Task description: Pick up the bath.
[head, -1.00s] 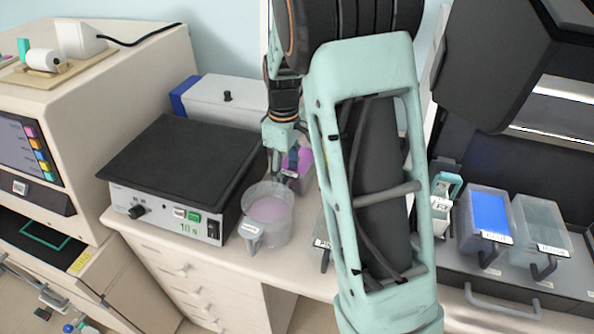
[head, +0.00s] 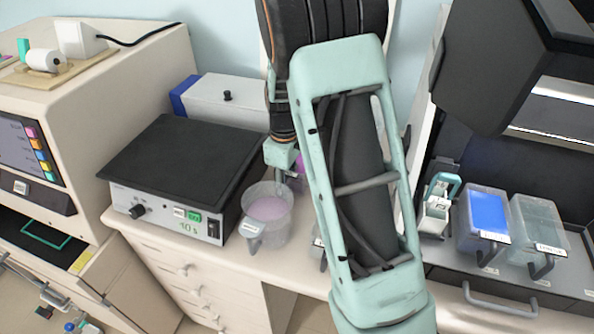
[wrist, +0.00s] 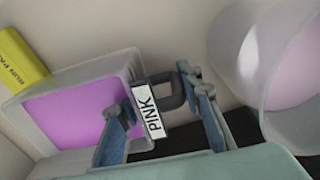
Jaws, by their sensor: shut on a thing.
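The bath (wrist: 75,110) is a translucent tub of magenta liquid with a grey handle (wrist: 172,88) and a white "PINK" label. In the head view only a purple sliver of the bath (head: 299,165) shows; my arm hides the rest. My gripper (wrist: 160,88) has its two blue-grey fingers on either side of the handle and is shut on it. In the head view my gripper (head: 281,180) is low behind the round beaker. I cannot tell whether the bath is off the bench.
A round beaker (head: 268,228) of pale pink liquid stands close beside my gripper. A black-topped hotplate (head: 180,160) is to its left. Blue (head: 487,215) and clear (head: 540,230) baths stand at the right. A yellow block (wrist: 22,60) shows in the wrist view.

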